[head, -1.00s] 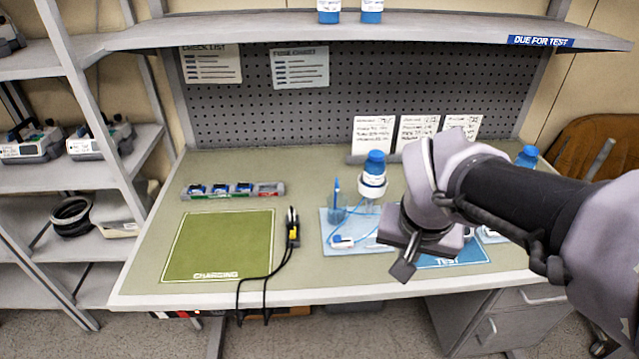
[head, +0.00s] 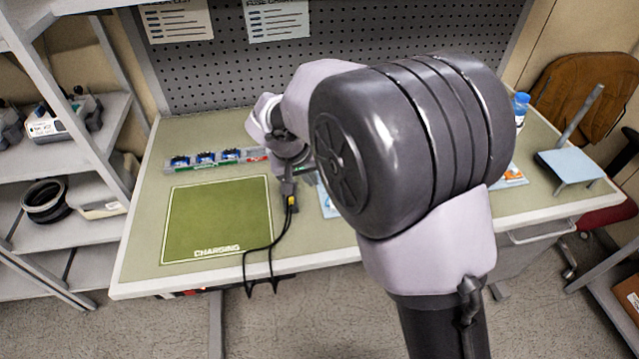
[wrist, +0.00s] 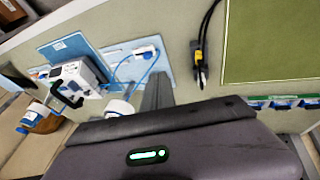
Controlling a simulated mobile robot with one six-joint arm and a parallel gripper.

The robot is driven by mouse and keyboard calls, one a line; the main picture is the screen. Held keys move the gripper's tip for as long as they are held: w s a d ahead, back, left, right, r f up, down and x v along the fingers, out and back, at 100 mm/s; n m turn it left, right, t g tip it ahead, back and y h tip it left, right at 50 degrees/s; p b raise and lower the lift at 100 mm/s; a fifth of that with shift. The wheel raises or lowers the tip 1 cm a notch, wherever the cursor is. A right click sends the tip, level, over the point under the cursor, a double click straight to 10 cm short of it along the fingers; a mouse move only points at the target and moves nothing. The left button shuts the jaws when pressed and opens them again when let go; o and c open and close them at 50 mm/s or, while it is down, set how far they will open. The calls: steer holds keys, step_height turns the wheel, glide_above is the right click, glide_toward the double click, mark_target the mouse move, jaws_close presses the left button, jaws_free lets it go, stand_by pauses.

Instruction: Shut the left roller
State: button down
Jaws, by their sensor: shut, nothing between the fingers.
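A small white-and-blue piece, which looks like the left roller clamp (wrist: 146,52), lies on the light-blue tray (wrist: 128,48) in the wrist view, with blue tubing looping from it. A second small white piece (wrist: 112,58) lies farther left on the tray. In the head view my arm hides both pieces and leaves only the tray's left edge (head: 325,203) in sight. My gripper (head: 287,186) is shut and empty, by the charging mat's right edge. In the wrist view its dark finger (wrist: 158,92) points toward the tray, and it appears apart from the clamp.
Black cables with a yellow-marked plug (head: 291,202) lie close to my gripper. The green charging mat (head: 215,220) is clear. A row of blue-topped items (head: 205,159) lies behind it. A white pump (wrist: 75,85) and a white bottle (wrist: 119,108) stand near the tray.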

steer(key=b+x, duration=0.1)
steer(key=x, duration=0.2)
steer(key=b+x, duration=0.1)
steer(key=x, duration=0.3)
steer(key=d+b+x, duration=0.1)
steer(key=x, duration=0.2)
steer(key=shift+s+d+f, duration=0.1)
steer(key=shift+d+f, duration=0.5)
steer(key=shift+d, duration=0.1)
steer(key=shift+d, duration=0.1)
steer(key=d, duration=0.1)
steer(key=w+d, duration=0.1)
steer(key=d, duration=0.1)
steer(key=shift+w+d+b, duration=0.15)
steer(key=shift+d+b, duration=0.05)
steer(key=shift+b, duration=0.2)
steer(key=shift+a, duration=0.1)
